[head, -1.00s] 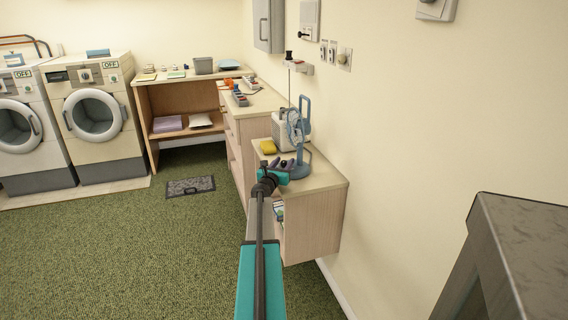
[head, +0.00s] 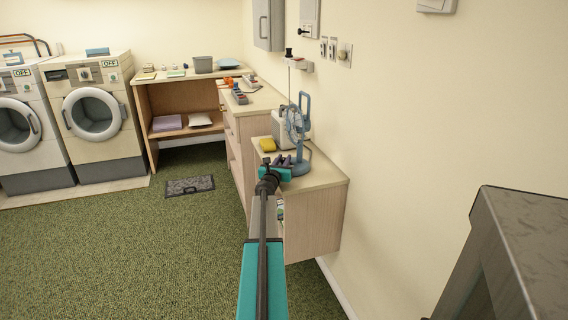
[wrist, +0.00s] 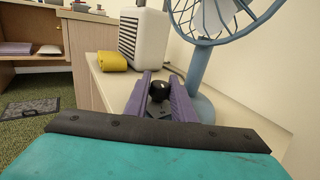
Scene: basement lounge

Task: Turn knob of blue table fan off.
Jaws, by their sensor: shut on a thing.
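The blue table fan (head: 304,108) stands on the near end of the low wooden cabinet by the right wall. Its blue post (wrist: 199,72) and part of its cage show at the right of the wrist view. A round black knob (wrist: 158,91) sits low beside the post, between the two purple fingers of my gripper (wrist: 159,88). The gripper is shut on this knob. In the head view my gripper (head: 283,161) is at the front of the fan's base, and the knob is too small to make out there. I cannot read any knob marking.
A yellow sponge-like block (wrist: 113,61) and a white box-shaped appliance (wrist: 145,38) stand left of and behind the fan. The cabinet top (head: 322,178) is clear at its near right corner. A dark metal-like block (head: 515,240) stands at the near right.

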